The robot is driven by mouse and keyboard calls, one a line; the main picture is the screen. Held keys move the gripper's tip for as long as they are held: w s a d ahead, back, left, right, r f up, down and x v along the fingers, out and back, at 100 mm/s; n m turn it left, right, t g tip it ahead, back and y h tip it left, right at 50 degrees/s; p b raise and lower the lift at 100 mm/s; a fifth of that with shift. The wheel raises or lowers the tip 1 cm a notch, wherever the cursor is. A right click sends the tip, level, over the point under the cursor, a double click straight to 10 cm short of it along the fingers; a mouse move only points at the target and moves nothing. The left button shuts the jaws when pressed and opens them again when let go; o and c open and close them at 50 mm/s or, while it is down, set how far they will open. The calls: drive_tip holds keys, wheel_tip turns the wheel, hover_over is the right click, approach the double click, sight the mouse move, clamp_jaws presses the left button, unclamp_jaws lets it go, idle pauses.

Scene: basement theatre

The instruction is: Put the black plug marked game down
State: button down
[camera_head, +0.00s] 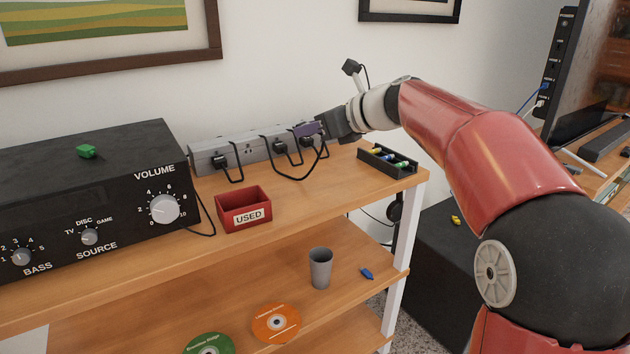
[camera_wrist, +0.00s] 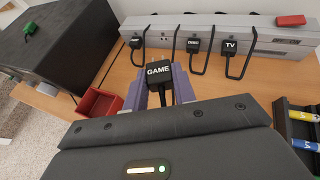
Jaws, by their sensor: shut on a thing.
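The black plug marked GAME (camera_wrist: 159,74) is between the purple fingers of my gripper (camera_wrist: 161,80) in the wrist view. Its prongs point toward the grey power strip (camera_wrist: 215,35), and a black cord runs from its near side. My gripper (camera_head: 310,129) is shut on the plug, close to the front of the strip (camera_head: 247,148) in the head view. I cannot clearly make out the plug there, behind the fingers. The prongs look clear of the sockets in the wrist view.
Plugs marked DISC (camera_wrist: 193,45) and TV (camera_wrist: 230,47), and another plug (camera_wrist: 136,42), sit in the strip. A red USED bin (camera_head: 243,210), black amplifier (camera_head: 120,165) and battery tray (camera_head: 385,161) stand nearby. Shelf-top (camera_head: 300,200) between bin and tray is clear.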

sight(313, 189)
wheel_tip(313, 189, down, 11)
drive_tip(key=shift+f+b, duration=0.1)
drive_tip(key=shift+b, duration=0.95)
drive_tip(key=shift+f+b, duration=0.35)
drive_tip(key=shift+f, duration=0.2)
drive_tip(key=c, duration=1.1)
unclamp_jaws()
drive_tip(key=shift+c, duration=0.2)
